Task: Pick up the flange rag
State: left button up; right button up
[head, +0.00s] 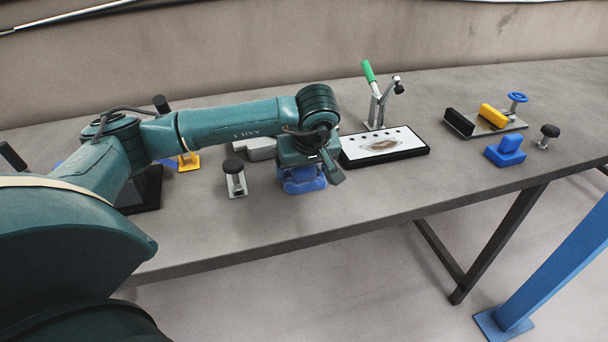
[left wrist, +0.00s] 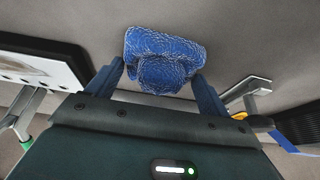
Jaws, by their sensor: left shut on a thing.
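The flange rag is a bunched blue cloth (left wrist: 163,58) with a rough, terry-like surface. In the left wrist view it sits between the two fingers of my left gripper (left wrist: 160,75), which is shut on it. In the head view the rag (head: 304,186) shows below my left gripper (head: 302,172), close to the front part of the grey table (head: 380,205). I cannot tell whether the rag touches the table. The gripper's body hides the rag's upper part. My right gripper is not in view.
A black-framed white board (head: 405,146) and a green-handled clamp (head: 368,72) are to the right. A small metal stand with a black knob (head: 234,178) is just left of the gripper. A blue block (head: 505,152) lies farther right. The table's front edge is near.

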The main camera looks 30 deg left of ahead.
pick_arm(q)
notch_tip(320, 180, up, 10)
jog(key=shift+r, duration=0.1)
dwell(0.4)
jog(key=o, duration=0.4)
jog(key=shift+c, duration=1.4)
